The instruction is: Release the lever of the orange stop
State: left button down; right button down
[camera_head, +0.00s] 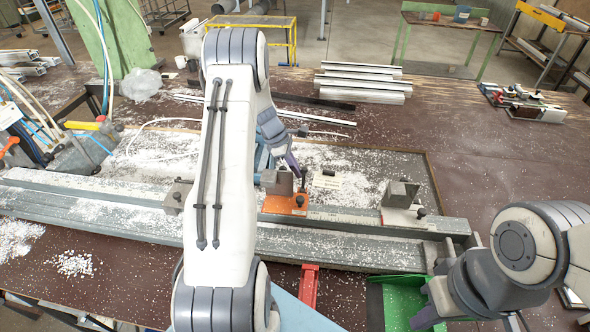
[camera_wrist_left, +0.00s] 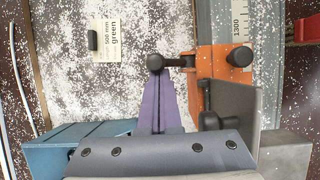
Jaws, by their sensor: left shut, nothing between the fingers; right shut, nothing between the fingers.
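The orange stop (camera_head: 287,204) sits on the grey rail (camera_head: 340,217), just right of my left forearm in the head view. In the left wrist view the orange stop (camera_wrist_left: 212,72) carries a lever (camera_wrist_left: 178,62) that points left and ends in a round black knob (camera_wrist_left: 155,63). My left gripper (camera_wrist_left: 157,84) is shut and empty, its purple fingertips close to the knob; whether they touch it I cannot tell. In the head view my left gripper (camera_head: 291,164) is partly hidden behind my arm. My right gripper (camera_head: 426,305) is shut and empty at lower right, by a green tray (camera_head: 402,292).
A pale stop (camera_head: 402,212) sits further right on the rail, and a grey one (camera_head: 177,196) further left. A red handle (camera_head: 305,286) sticks out in front of the rail. White chips litter the bench. A label card (camera_wrist_left: 107,42) lies beside the rail.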

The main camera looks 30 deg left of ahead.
dwell(0.3)
pick_arm(q)
jog(key=b+v, duration=0.2)
jog(key=v, duration=0.8)
jog(key=shift+r, duration=0.25)
